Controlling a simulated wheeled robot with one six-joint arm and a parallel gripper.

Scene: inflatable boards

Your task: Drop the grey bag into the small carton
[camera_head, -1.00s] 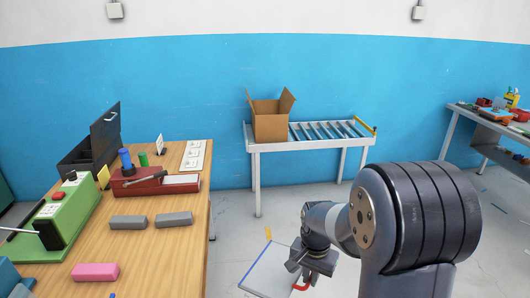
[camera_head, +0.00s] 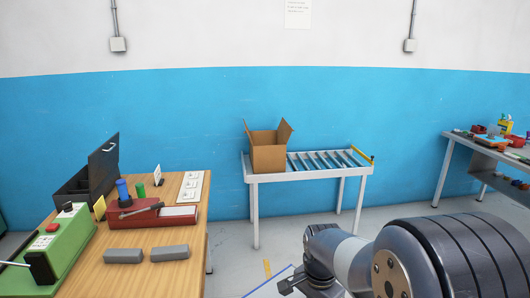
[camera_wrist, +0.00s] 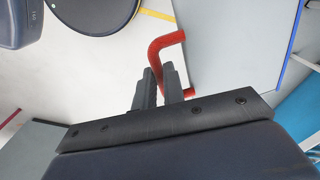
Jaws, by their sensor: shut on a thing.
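My gripper (camera_wrist: 161,72) is shut on a red bent bar (camera_wrist: 155,50), which shows between and beyond the fingers in the wrist view. A flat grey panel (camera_wrist: 235,50) with a blue edge lies behind the bar; I cannot tell whether they are joined. I cannot make out a grey bag for certain. The small carton (camera_head: 268,158) is a brown box with open flaps, upright on the left end of a roller table. My gripper also shows at the bottom of the head view (camera_head: 290,286), well in front of and below the carton, partly cut off.
The roller table (camera_head: 315,175) stands against the blue wall. Another bench (camera_head: 460,160) is at right.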

